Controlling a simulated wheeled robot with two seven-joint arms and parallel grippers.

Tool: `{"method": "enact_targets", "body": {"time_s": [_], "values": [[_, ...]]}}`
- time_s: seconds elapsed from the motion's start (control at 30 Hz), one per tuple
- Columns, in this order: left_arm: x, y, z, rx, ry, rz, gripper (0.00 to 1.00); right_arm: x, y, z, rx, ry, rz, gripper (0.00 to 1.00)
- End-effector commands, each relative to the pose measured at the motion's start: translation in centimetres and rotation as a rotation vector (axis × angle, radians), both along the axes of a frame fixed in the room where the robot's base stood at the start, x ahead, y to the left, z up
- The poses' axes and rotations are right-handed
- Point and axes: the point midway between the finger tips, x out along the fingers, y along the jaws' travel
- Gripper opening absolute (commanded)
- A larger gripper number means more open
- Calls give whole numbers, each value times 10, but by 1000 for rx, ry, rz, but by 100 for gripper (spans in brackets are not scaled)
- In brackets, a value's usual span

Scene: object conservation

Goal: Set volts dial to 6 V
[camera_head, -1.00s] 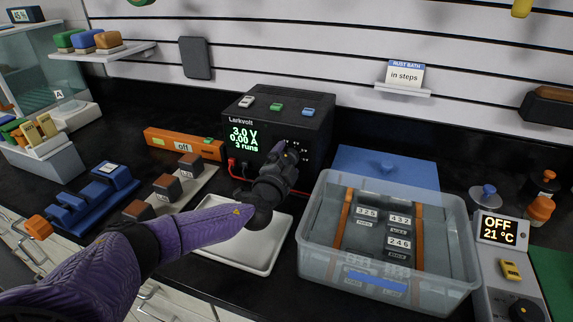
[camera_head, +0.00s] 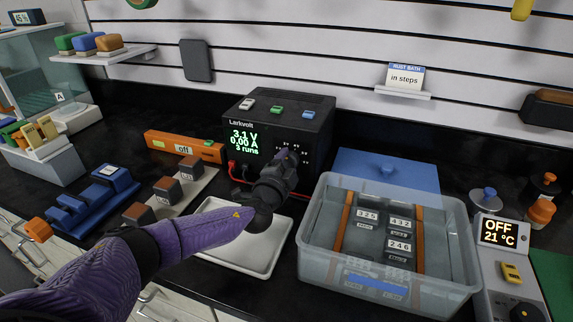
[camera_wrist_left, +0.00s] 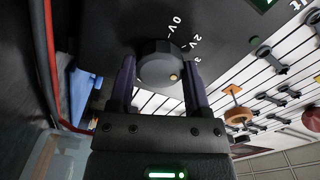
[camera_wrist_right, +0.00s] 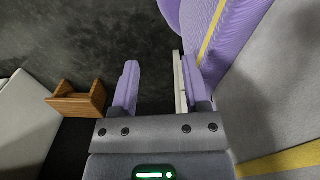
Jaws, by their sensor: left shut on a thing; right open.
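The black Larkvolt power supply (camera_head: 272,130) stands at the back of the bench. Its green display (camera_head: 243,140) reads 3.1 V, 0.00 A, 3 runs. My left gripper (camera_head: 287,158) is at its front panel and hides the dial in the head view. In the left wrist view the round dark volts dial (camera_wrist_left: 160,64) sits between the two fingers of my left gripper (camera_wrist_left: 159,85), which is shut on it. Marks 0V and 2V show beside the dial. My right gripper (camera_wrist_right: 157,85) is open, away from the supply and not in the head view.
A clear tub (camera_head: 315,262) with numbered blocks stands right of my left arm. A white tray (camera_head: 208,251) lies under the arm. An orange bar marked off (camera_head: 165,142) is left of the supply. Red leads (camera_wrist_left: 49,50) run close to the supply.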

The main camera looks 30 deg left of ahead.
Motion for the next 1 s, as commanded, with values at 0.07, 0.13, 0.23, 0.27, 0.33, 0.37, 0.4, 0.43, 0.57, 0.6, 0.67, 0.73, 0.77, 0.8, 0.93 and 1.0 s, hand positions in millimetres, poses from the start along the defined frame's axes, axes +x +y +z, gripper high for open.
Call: {"method": "enact_targets", "body": {"time_s": [0.07,0.13,0.23,0.27,0.33,0.37,0.4,0.43,0.57,0.6,0.67,0.73,0.77,0.8,0.93,1.0], "values": [[0,0,-1,44,11,0,4,0,-2,0,-3,0,1,59],[0,0,-1,96,24,0,4,0,-4,-1,-6,1,3,59],[0,-1,-1,183,45,-1,4,0,-8,-1,-12,0,5,59],[0,0,0,210,51,0,4,0,-9,0,-13,0,6,59],[0,0,0,274,67,1,4,0,-10,0,-16,1,6,59],[0,0,0,302,74,0,4,0,-10,0,-16,1,6,59],[0,0,0,339,83,0,4,0,-10,0,-15,0,6,59],[0,0,0,366,89,0,4,0,-9,0,-15,0,6,59],[0,0,0,487,118,0,4,1,-8,1,-13,-1,5,59],[0,0,0,525,127,0,4,1,-8,2,-12,-1,5,59],[0,0,1,579,140,0,4,1,-7,2,-10,-1,4,59],[0,-1,1,644,156,-1,4,1,-5,3,-8,-2,3,59],[0,-1,1,671,163,-2,4,1,-4,3,-7,-3,2,59],[0,-1,1,708,172,-2,4,1,-3,4,-4,-3,1,59],[0,0,1,830,202,-1,4,2,2,6,3,-4,-1,59],[0,0,1,895,217,-1,4,3,3,7,6,-6,-2,59]]}}
